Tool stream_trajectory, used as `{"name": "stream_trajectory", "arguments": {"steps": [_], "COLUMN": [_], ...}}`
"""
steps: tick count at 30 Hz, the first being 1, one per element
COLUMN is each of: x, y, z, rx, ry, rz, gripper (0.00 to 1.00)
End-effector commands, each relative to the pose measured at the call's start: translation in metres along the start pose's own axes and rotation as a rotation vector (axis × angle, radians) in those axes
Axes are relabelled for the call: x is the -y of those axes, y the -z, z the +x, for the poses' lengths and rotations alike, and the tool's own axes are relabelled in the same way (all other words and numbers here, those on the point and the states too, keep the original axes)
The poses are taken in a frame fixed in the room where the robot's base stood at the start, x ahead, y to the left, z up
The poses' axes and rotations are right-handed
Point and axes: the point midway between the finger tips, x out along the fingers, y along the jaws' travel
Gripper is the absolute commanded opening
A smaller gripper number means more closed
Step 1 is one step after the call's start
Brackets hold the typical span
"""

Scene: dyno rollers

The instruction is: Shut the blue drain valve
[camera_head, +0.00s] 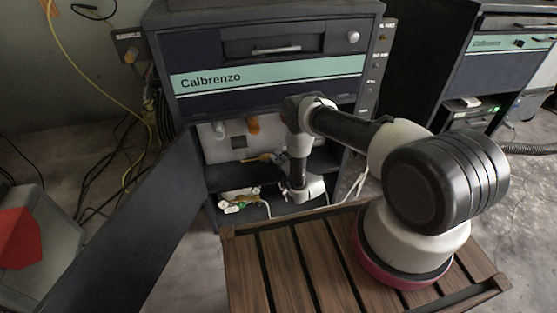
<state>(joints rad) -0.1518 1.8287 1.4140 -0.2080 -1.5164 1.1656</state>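The dark cabinet marked Calbrenzo (262,80) stands open at the front, its door (135,235) swung out to the left. My arm reaches into the lower opening. My gripper (287,190) is at the end of the white wrist, low inside the cabinet; its fingers are too small and dark to tell whether they are open or shut. Small pale and green fittings (240,203) sit on the lower level, left of my gripper and seemingly apart from it. I cannot pick out a blue valve; it may be hidden or too small to see.
An orange fitting (252,125) hangs on the pale back panel above a dark shelf (240,172). An orange-yellow part (262,157) lies at that shelf. Pale cables (357,180) run beside the cabinet's right side. A second cabinet (495,60) stands right.

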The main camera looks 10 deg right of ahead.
Motion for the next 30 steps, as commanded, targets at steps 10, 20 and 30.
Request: {"name": "stream_trajectory", "arguments": {"steps": [10, 20, 30], "x": [0.000, 0.001, 0.012], "y": [0.000, -0.001, -0.002], "z": [0.000, 0.000, 0.001], "rx": [0.001, 0.001, 0.003], "ry": [-0.001, -0.009, -0.079], "rz": [0.000, -0.021, -0.193], "gripper": [0.00, 0.00, 0.00]}}
